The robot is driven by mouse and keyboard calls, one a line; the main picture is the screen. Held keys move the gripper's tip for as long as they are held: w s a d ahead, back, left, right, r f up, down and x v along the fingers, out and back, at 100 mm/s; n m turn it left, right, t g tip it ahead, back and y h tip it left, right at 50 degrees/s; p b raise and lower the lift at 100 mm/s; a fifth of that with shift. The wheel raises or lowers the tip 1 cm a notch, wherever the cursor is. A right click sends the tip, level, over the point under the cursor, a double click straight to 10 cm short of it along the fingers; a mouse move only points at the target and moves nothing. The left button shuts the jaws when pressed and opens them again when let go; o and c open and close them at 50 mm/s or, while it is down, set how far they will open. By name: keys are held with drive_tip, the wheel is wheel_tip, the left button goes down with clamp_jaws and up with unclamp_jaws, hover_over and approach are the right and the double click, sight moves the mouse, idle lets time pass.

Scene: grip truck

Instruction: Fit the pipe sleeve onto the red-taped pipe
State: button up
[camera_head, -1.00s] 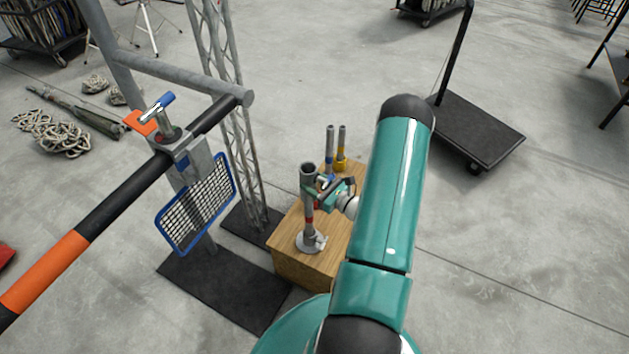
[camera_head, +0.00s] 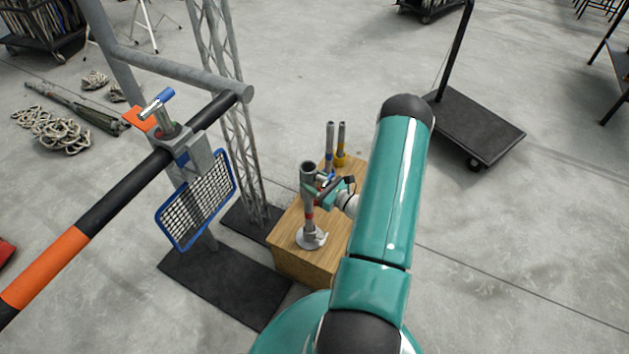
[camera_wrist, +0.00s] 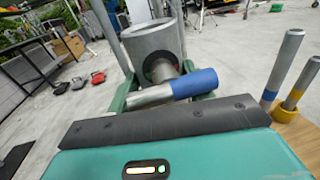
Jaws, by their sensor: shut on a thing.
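The pipe sleeve (camera_head: 308,179) is a wide grey tube, upright, with its open top showing in the head view. It stands in line above the red-taped pipe (camera_head: 309,216), whose red band shows just below it. I cannot tell how far the sleeve goes around the pipe. The pipe rises from a round grey base (camera_head: 311,239). The sleeve (camera_wrist: 152,42) also fills the upper middle of the wrist view, with a blue-ended side handle (camera_wrist: 190,84). My gripper (camera_head: 326,186) comes from the right and is shut on the sleeve at its handle side.
A blue-banded pipe (camera_head: 330,148) and a yellow-banded pipe (camera_head: 341,145) stand behind on the wooden box (camera_head: 300,267). A lattice truss (camera_head: 238,130) and a blue-framed mesh panel (camera_head: 197,200) stand close on the left. The floor to the right is clear up to a black trolley (camera_head: 480,130).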

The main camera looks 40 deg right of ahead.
drive_tip(key=shift+f, duration=0.1)
drive_tip(key=o, duration=1.5)
drive_tip(key=shift+f, duration=0.1)
drive_tip(key=s+d, duration=0.2)
drive_tip(key=s, duration=1.1)
drive_tip(key=shift+s, duration=0.35)
